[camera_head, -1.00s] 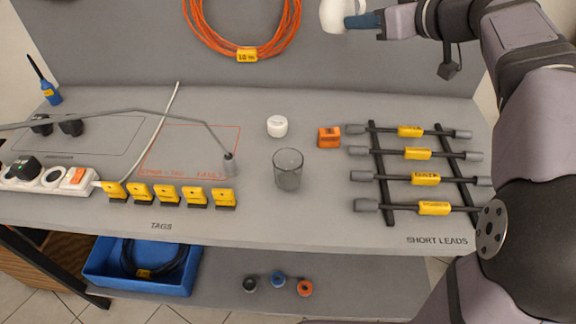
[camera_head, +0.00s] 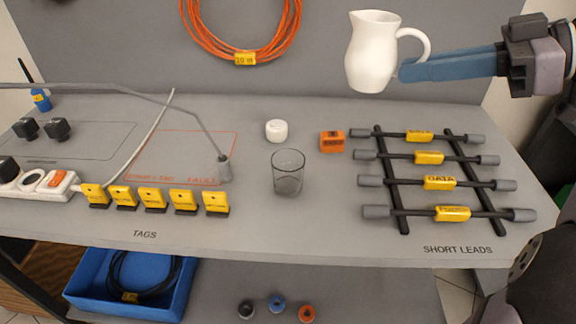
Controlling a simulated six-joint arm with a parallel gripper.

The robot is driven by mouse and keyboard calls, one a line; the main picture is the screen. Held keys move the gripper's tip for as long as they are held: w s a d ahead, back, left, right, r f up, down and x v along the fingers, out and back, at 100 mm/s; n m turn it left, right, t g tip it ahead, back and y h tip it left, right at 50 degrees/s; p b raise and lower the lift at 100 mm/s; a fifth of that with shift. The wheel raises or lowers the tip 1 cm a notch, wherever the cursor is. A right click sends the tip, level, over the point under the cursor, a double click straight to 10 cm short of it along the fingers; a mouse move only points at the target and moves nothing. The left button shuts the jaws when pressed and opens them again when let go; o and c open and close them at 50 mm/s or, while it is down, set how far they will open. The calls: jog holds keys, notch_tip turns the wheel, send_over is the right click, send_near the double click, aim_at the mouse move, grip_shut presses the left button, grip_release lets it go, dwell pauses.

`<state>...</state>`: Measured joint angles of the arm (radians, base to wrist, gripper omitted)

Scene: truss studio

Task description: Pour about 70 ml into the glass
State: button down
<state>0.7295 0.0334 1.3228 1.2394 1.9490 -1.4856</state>
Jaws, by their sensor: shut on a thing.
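A white pitcher (camera_head: 369,55) with a spout on its left and a handle on its right is held in the air, roughly upright. My gripper (camera_head: 408,70) reaches in from the right with blue fingers shut on the pitcher by its handle side. The pitcher is up and to the right of the glass and apart from it. The clear glass (camera_head: 288,173) stands upright on the grey bench. No liquid can be made out in the glass. The pitcher's contents are hidden.
Near the glass are a white round tub (camera_head: 276,131) and an orange block (camera_head: 332,141). Short leads lie on a black rack (camera_head: 392,195) at right. Yellow tags (camera_head: 154,200) stand left, by a lamp arm (camera_head: 215,140). The bench is clear just in front of the glass.

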jog(key=shift+s+d+f+g, duration=0.2)
jog(key=shift+s+f+g, duration=0.15)
jog(key=shift+s, duration=0.35)
notch_tip(320, 180, down, 20)
jog(key=shift+f, duration=0.1)
jog(key=shift+w+a+r+p, duration=0.15)
jog(key=shift+r+p, duration=0.2)
jog(key=shift+p, duration=0.25)
jog(key=h+p, duration=0.1)
jog(key=p, duration=0.2)
jog(key=shift+a+r+g+h, duration=0.25)
jog(key=shift+a+r+h, duration=0.05)
jog(key=shift+a+r, duration=0.1)
jog(key=a+h+p, duration=0.1)
jog(key=p, duration=0.2)
jog(key=w+a+r+g+h+p, duration=0.1)
jog(key=h+p, duration=0.1)
jog(key=p, duration=0.2)
jog(key=shift+a+h, duration=0.25)
jog(key=shift+h, duration=0.05)
jog(key=a+r+h+p, duration=0.1)
jog(key=p, duration=0.3)
jog(key=r+g+h+p, duration=0.1)
jog(key=p, duration=0.3)
jog(key=w+a+r+h+p, duration=0.1)
jog(key=p, duration=0.3)
jog(key=shift+a+r+g+h, duration=0.3)
jog(key=shift+r+g+h, duration=0.1)
